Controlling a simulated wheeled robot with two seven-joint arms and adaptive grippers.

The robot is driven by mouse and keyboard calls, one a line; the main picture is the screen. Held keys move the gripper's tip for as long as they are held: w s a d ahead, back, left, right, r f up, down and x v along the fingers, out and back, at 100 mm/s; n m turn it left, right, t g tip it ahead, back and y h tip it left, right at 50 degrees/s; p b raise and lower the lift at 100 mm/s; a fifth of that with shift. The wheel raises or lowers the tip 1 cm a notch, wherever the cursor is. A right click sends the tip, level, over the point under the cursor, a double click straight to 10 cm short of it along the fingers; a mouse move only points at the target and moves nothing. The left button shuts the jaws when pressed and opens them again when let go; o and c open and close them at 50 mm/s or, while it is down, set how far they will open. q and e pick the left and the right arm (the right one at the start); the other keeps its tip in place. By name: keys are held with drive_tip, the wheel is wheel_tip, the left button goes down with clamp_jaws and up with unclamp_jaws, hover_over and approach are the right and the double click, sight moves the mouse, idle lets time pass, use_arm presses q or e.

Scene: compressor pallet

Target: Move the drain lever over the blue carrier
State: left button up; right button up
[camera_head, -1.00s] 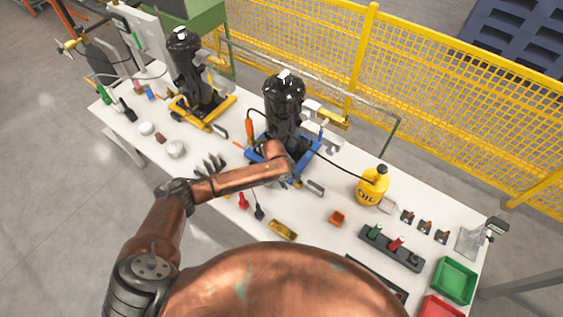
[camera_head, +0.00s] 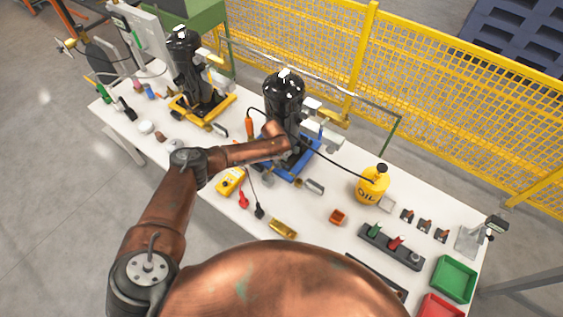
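The blue carrier (camera_head: 284,172) is a blue frame under the dark right-hand compressor (camera_head: 284,92). My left arm reaches across the table from the lower left. My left gripper (camera_head: 297,153) is at the front of this compressor, above the carrier. Its fingers are dark against the black body, so I cannot tell whether they are open or shut, or whether they hold anything. I cannot pick out the drain lever for certain. A small grey cylindrical piece (camera_head: 314,187) lies on the table just in front of the carrier. My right gripper is not in view.
A second compressor (camera_head: 187,70) stands on a yellow carrier (camera_head: 181,112) at the left. A yellow oil can (camera_head: 372,186) is to the right. A yellow meter (camera_head: 230,181) lies below my forearm. Yellow mesh fencing (camera_head: 440,100) runs behind the table.

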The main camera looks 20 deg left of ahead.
use_arm(q)
drive_tip(key=shift+f, duration=0.15)
drive_tip(key=shift+c, duration=0.5)
drive_tip(key=c, duration=0.5)
clamp_jaws()
